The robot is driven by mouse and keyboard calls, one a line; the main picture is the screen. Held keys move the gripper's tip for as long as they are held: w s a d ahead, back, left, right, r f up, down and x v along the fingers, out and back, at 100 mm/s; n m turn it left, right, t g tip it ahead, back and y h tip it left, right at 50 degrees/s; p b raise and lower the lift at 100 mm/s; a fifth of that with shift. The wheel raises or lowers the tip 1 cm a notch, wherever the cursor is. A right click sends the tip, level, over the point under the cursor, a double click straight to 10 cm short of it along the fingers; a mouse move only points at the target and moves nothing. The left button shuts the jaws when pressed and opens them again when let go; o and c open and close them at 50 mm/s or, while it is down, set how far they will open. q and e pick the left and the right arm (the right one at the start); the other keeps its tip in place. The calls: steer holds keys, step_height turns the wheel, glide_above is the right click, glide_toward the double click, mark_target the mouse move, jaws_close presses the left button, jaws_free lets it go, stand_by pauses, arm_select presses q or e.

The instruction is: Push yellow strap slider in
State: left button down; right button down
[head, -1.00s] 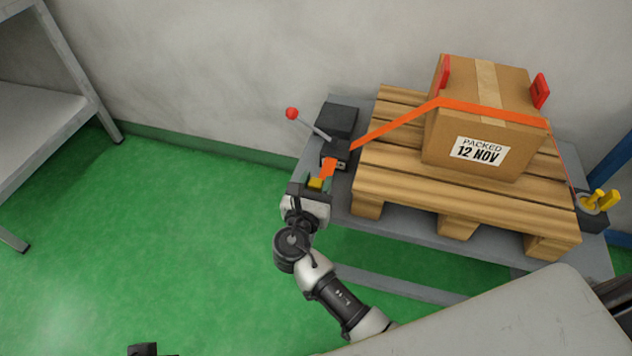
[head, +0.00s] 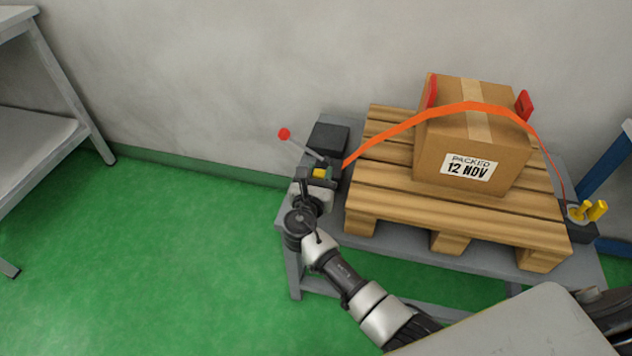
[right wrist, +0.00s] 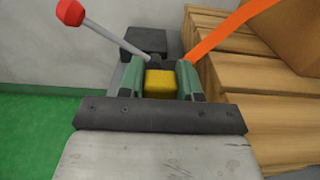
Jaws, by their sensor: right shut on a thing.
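The yellow strap slider (head: 320,174) is at the black strap device (head: 328,138) on the left end of the bench. My right gripper (head: 321,172) is shut on it. In the right wrist view the yellow slider (right wrist: 160,84) sits between the green-faced fingers of my right gripper (right wrist: 161,75). The fingers hide its sides and much of the device. The orange strap (head: 470,107) runs from the device in a raised, slack-looking arc over the carton (head: 470,150). My left gripper is not in view.
A lever with a red ball (head: 284,134) tilts up and left beside the device, close to my right gripper. The wooden pallet (head: 380,200) is just right of it. A yellow-handled fitting (head: 590,212) stands at the bench's right end. Green floor (head: 150,250) is open at left.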

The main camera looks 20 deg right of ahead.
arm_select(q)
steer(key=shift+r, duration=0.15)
arm_select(e)
steer(key=shift+w+d+r, duration=0.1)
steer(key=shift+r, duration=0.05)
steer(key=c, duration=1.1)
jaws_free()
steer(key=o, duration=0.3)
steer(key=shift+w, duration=0.1)
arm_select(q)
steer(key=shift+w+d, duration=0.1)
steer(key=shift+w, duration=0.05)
arm_select(e)
steer(key=shift+o, duration=0.2)
steer(key=shift+s+a, duration=0.2)
steer(key=shift+s, duration=0.15)
arm_select(q)
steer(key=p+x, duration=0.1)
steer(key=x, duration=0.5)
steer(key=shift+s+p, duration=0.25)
steer(key=shift+p, duration=0.1)
arm_select(e)
steer(key=v, duration=1)
